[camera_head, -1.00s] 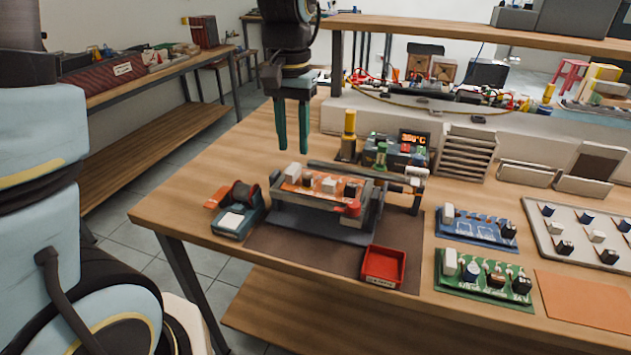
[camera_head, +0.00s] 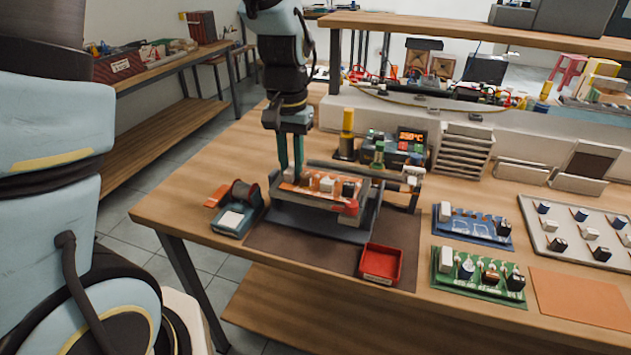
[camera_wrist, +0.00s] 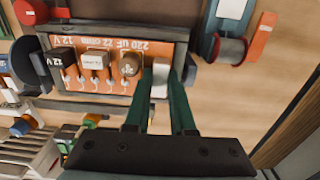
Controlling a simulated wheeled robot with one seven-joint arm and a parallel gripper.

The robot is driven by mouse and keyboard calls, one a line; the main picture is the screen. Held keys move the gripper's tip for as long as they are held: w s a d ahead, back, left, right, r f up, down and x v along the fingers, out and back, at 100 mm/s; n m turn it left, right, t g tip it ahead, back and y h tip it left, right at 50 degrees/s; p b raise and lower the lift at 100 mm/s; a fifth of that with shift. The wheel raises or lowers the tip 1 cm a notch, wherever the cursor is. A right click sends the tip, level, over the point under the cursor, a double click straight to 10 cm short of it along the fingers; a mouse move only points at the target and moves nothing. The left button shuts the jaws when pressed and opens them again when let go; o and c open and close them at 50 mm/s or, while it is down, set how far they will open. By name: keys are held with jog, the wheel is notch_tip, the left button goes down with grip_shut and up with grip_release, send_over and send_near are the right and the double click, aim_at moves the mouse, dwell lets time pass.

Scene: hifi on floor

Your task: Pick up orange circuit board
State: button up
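The orange circuit board (camera_head: 318,186) lies in a grey holder (camera_head: 312,222) on a brown mat. In the wrist view the board (camera_wrist: 108,52) shows upside-down print, a white relay block, a round brown part and black parts. My gripper (camera_head: 291,176) is low over the left end of the board. In the wrist view its green fingers (camera_wrist: 162,80) stand close on both sides of a white upright part (camera_wrist: 160,78) at the board's end. The fingers appear shut on that part. The exact contact at the fingertips is hard to see.
A solder spool unit (camera_head: 237,212) stands left of the holder, a red tray (camera_head: 381,264) in front. A soldering station (camera_head: 405,146) is behind. Blue (camera_head: 472,226) and green (camera_head: 478,276) boards lie to the right. The holder's bars rise close around the orange board.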

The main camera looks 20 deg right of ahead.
grip_shut()
jog(key=shift+r, duration=0.15)
notch_tip(320, 180, up, 14)
jog(key=p, duration=0.2)
dwell(0.8)
